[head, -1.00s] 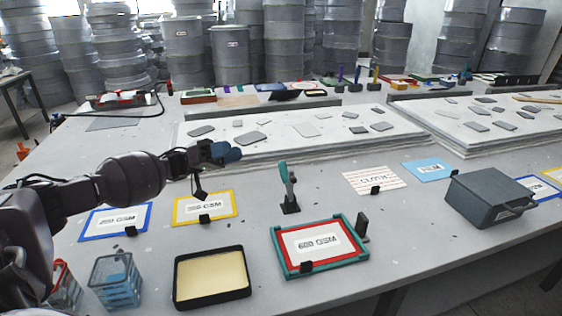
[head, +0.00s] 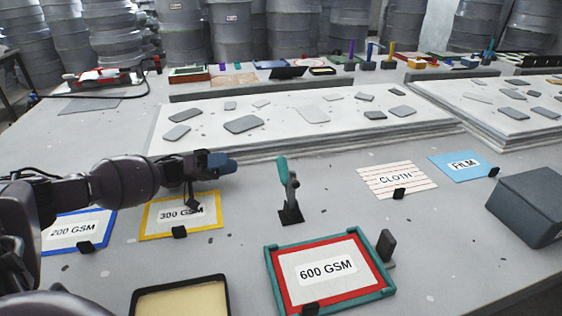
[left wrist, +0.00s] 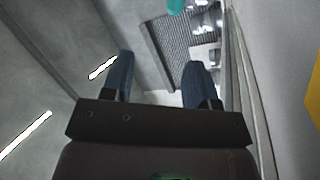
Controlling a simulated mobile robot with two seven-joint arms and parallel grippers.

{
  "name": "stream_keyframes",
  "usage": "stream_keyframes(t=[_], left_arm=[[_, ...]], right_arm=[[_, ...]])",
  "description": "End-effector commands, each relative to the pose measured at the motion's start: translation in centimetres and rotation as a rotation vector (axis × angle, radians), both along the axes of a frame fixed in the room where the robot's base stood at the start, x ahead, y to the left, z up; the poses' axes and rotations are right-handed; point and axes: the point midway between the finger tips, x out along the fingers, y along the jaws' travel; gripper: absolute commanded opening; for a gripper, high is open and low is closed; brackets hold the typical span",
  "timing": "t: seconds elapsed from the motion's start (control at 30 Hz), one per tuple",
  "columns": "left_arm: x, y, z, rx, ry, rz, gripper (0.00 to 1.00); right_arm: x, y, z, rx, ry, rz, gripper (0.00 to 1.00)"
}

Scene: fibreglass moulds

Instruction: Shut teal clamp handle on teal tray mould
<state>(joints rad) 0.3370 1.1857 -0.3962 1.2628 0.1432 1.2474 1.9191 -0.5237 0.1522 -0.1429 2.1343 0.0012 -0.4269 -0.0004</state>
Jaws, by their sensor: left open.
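The teal clamp handle (head: 282,170) stands upright on its dark clamp and base (head: 291,214), just behind the teal tray mould. The teal tray mould (head: 273,281) lies flat at the front centre, with a red-bordered 600 GSM card (head: 325,268) inside. My left gripper (head: 232,165) is left of the handle, apart from it and pointing right. In the left wrist view its two blue fingers (left wrist: 160,80) are spread with nothing between them. A teal tip, likely the handle (left wrist: 176,5), shows at that view's top edge. My right gripper is out of view.
A yellow 300 GSM card (head: 150,232) lies below my left gripper. A black-rimmed tray (head: 226,290) is left of the mould, a small dark block (head: 387,244) at its right. A grey box (head: 530,205) stands far right. White stacked sheets (head: 290,115) lie behind.

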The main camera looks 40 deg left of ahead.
Motion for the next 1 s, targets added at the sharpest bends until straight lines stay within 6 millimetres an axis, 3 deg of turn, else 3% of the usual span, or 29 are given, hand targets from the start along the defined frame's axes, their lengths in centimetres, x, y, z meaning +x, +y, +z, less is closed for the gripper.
stream_keyframes(t=[0.7,1.0], left_arm=[[6.0,-10.0,0.1,-0.002,-0.004,-0.003,0.54],[7.3,-12.2,0.8,-0.001,-0.001,-0.001,0.54]], right_arm=[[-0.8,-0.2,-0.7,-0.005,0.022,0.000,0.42],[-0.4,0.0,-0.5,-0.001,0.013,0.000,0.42]])
